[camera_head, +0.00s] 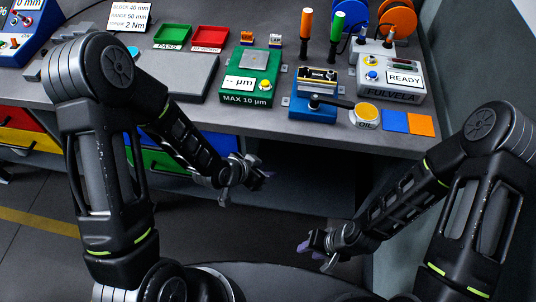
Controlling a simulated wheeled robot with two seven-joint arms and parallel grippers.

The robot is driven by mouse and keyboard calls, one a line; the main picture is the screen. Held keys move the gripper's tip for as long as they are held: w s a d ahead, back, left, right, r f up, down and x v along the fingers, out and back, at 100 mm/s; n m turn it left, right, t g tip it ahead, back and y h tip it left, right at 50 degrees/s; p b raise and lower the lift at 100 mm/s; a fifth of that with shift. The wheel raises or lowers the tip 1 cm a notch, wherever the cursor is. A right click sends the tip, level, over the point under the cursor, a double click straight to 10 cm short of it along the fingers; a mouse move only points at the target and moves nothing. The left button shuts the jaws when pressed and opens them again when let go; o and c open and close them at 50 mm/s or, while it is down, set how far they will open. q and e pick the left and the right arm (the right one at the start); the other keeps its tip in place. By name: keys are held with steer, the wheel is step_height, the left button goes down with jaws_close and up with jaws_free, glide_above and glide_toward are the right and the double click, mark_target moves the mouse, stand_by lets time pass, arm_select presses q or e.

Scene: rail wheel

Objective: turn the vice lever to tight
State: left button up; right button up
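The vice (313,110) is a blue block near the front edge of the bench, right of centre. Its black lever (332,103) runs from a round hub on the block out to the right, lying roughly level. My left gripper (246,189) is in front of the bench edge, left of the vice and nearer to me. Its fingers are apart and empty. My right gripper (313,257) is lower and further right, over the floor, with its fingers apart and empty. Neither gripper touches the vice or lever.
A yellow-topped oil pot (365,114) stands close right of the lever. A green gauge block (248,86) is to the left. Behind are orange (307,30) and green (337,32) handled tools and a READY box (388,75). Blue and orange squares (408,122) lie at the right.

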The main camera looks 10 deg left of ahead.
arm_select(q)
steer(key=shift+s+f, duration=0.1)
steer(key=shift+f, duration=0.15)
steer(key=shift+s+f+n, duration=0.1)
steer(key=shift+s+n, duration=0.05)
steer(key=shift+n, duration=0.15)
steer(key=shift+c, duration=0.7)
steer(key=s+f+n+g, duration=0.1)
steer(key=s+f, duration=0.1)
steer(key=s, duration=0.1)
steer(key=s+f+n+g, duration=0.1)
steer(key=s+f+n, duration=0.1)
steer(key=s, duration=0.1)
steer(key=s+f+n+g, duration=0.1)
steer(key=s+f, duration=0.2)
steer(key=shift+s+d+g+y, duration=0.25)
steer(key=shift+d+g+y, duration=0.05)
steer(key=shift+d+y, duration=0.1)
steer(key=c, duration=0.4)
steer(key=s+f+n, duration=0.1)
steer(key=s, duration=0.1)
steer(key=s+f+n+g, duration=0.1)
steer(key=s, duration=0.2)
steer(key=s+d+n+g, duration=0.1)
steer(key=s, duration=0.1)
steer(key=shift+s+f+n, duration=0.35)
steer(key=shift+f+n, duration=0.05)
jaws_close()
